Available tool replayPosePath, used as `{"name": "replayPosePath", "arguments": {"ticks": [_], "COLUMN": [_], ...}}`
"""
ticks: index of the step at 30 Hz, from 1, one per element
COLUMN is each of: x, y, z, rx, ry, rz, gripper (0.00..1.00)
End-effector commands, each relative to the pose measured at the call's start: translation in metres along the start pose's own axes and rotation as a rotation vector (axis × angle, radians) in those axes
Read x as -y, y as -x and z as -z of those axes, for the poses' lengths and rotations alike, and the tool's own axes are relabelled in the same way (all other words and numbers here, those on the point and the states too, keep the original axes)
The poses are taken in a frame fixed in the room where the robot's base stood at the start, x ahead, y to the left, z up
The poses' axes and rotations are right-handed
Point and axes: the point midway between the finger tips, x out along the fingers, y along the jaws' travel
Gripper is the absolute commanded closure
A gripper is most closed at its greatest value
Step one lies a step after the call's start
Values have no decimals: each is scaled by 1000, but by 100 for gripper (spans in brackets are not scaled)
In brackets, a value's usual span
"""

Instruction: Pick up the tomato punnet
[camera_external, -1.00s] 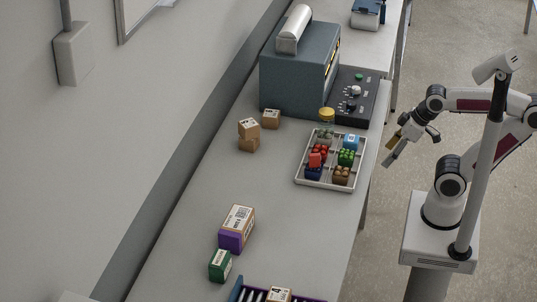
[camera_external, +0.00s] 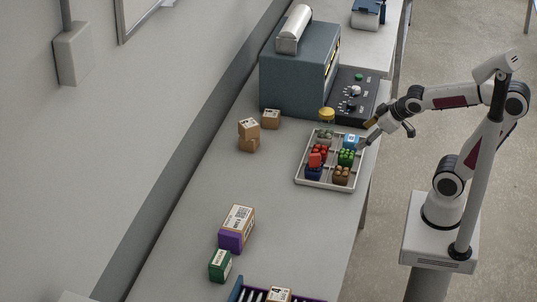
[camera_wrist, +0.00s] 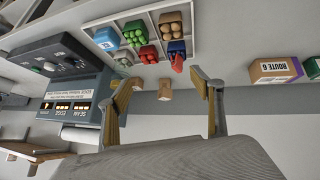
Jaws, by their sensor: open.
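The tomato punnet (camera_external: 320,151), filled with red round tomatoes, sits in the middle of the left row of a pale divided tray (camera_external: 330,187). In the wrist view the tomato punnet (camera_wrist: 148,53) is beyond my fingers, up and slightly left of the gap between them. My gripper (camera_external: 369,133) is open and empty, at the tray's right edge near the blue item, apart from the tomatoes. Both fingers of my gripper (camera_wrist: 166,78) show spread apart in the wrist view.
The tray also holds a green punnet (camera_external: 346,157), a brown punnet (camera_external: 341,175), a blue item (camera_external: 351,141) and a dark blue punnet (camera_external: 313,173) with a red piece.

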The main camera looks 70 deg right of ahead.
Motion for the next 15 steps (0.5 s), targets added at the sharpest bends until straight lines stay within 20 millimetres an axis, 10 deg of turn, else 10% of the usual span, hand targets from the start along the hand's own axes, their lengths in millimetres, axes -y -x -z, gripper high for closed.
{"name": "replayPosePath", "arguments": {"ticks": [15], "x": [-61], "y": [-86], "z": [45], "rx": [-158], "ry": [91], "rz": [-84], "gripper": [34]}}
